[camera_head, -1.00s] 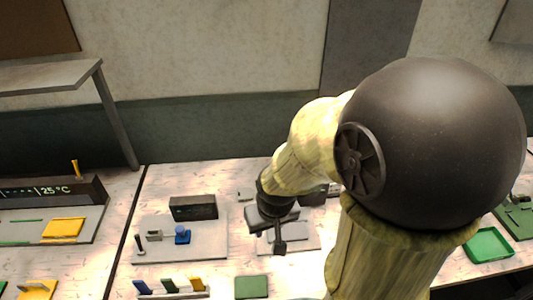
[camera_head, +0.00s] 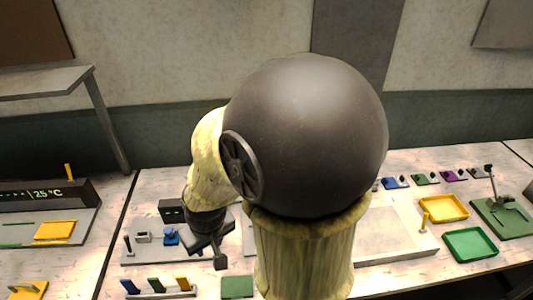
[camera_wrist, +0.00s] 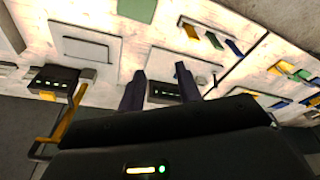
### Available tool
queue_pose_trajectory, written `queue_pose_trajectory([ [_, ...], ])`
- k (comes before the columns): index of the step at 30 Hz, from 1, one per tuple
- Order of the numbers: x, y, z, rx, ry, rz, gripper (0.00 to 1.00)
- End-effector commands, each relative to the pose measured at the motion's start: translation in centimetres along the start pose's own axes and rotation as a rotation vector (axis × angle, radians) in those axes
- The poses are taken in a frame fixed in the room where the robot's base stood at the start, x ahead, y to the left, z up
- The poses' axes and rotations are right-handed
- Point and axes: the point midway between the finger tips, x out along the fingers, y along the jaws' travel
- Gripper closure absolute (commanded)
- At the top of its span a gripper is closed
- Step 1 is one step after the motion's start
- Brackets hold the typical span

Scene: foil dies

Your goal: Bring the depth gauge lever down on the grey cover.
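My gripper (camera_head: 215,252) hangs over the right part of a grey plate (camera_head: 150,256) in the head view. A dark box with green lights (camera_wrist: 165,90) shows beyond the fingers. I cannot tell which part is the depth gauge lever or the grey cover; my arm hides part of the bench.
Blue, green and yellow pieces (camera_head: 157,286) stand in a row in front of the plate, beside a green pad (camera_head: 237,287). Yellow (camera_head: 443,208) and green trays (camera_head: 470,244) and a green base with an upright arm (camera_head: 505,222) are at right. A shelf (camera_head: 45,82) stands at left.

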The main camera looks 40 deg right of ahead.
Motion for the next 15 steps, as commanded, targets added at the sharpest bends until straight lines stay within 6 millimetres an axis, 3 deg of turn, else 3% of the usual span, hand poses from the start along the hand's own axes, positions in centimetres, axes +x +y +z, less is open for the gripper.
queue_pose_trajectory([
  [8, 0.1, 0.1, -0.2, -0.011, -0.008, 0.002, 0.66],
  [15, 1.5, 1.8, -2.8, -0.203, -0.162, 0.052, 0.66],
])
